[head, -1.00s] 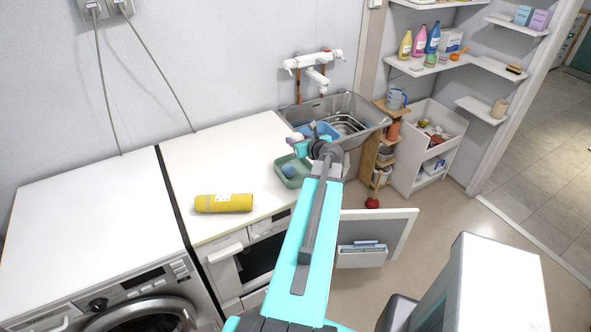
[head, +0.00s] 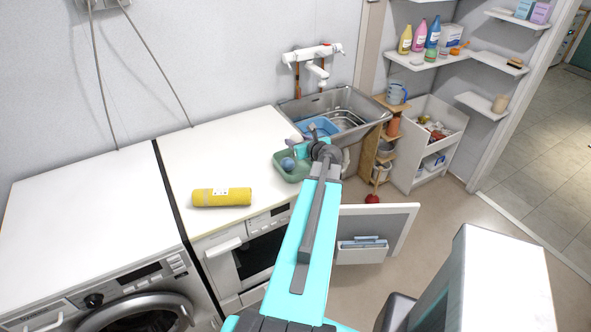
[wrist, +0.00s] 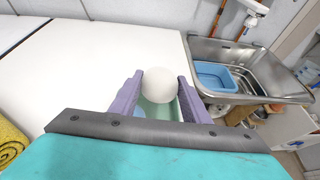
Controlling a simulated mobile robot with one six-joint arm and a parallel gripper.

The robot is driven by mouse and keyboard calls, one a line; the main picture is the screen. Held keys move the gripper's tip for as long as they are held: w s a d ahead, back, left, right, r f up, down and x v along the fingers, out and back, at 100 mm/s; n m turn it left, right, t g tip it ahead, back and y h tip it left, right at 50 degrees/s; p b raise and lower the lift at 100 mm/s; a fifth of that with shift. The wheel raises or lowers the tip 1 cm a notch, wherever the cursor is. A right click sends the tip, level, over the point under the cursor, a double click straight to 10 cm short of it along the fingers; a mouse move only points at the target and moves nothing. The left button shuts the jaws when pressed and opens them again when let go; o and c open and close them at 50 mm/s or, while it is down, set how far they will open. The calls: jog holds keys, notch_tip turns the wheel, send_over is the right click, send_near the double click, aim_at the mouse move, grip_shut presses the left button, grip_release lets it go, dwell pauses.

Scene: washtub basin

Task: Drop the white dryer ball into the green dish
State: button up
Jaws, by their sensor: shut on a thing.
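The white dryer ball (wrist: 160,85) is held between the two purple fingers of my gripper (wrist: 160,78) in the wrist view. The green dish (wrist: 151,108) shows partly behind and below the ball there; the ball and fingers hide most of it. In the head view the green dish (head: 282,173) stands on the white machine top near the sink, with a blue ball (head: 288,164) in it. My gripper is over or close to the dish in that view, partly hidden by my own wrist. The exact height of the ball above the dish cannot be told.
A yellow roll (head: 221,197) lies on the white machine top left of the dish. The metal sink (head: 366,107) with a blue basin (head: 315,128) is just behind and right. A wooden shelf stand (head: 368,158) is beside the sink. The left machine top is clear.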

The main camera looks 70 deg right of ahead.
jog(key=shift+f+b, duration=0.65)
jog(key=shift+f, duration=0.4)
jog(key=o, duration=1.1)
jog(key=shift+a+r, duration=0.1)
jog(key=shift+a, duration=0.05)
